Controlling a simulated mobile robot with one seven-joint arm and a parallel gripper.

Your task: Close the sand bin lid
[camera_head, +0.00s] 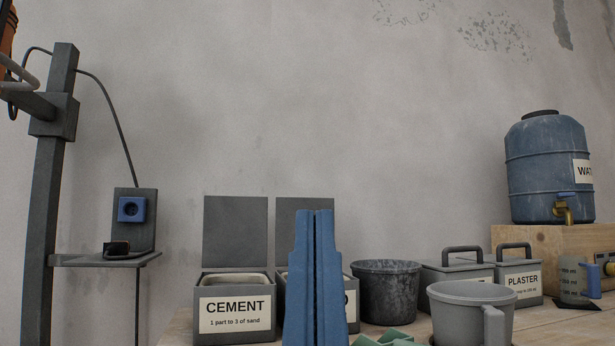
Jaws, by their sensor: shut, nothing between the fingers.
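The sand bin (351,290) stands on the wooden table, mostly hidden behind my gripper. Only a strip of its label shows, ending in what looks like a "D". Its dark grey lid (285,228) stands open and upright at the back against the wall. My gripper (315,215) is blue, points up in the picture, and its two fingers are pressed together with nothing between them. It is in front of the bin and overlaps the right part of the lid in this view. I cannot tell how far it is from either.
A cement bin (206,317) with its lid (235,232) also upright stands close on the left. A black bucket (388,295), a lidded plaster box (520,267) and a grey pitcher (468,318) are on the right. Green pieces (390,338) lie in front. A water barrel (545,185) stands far right.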

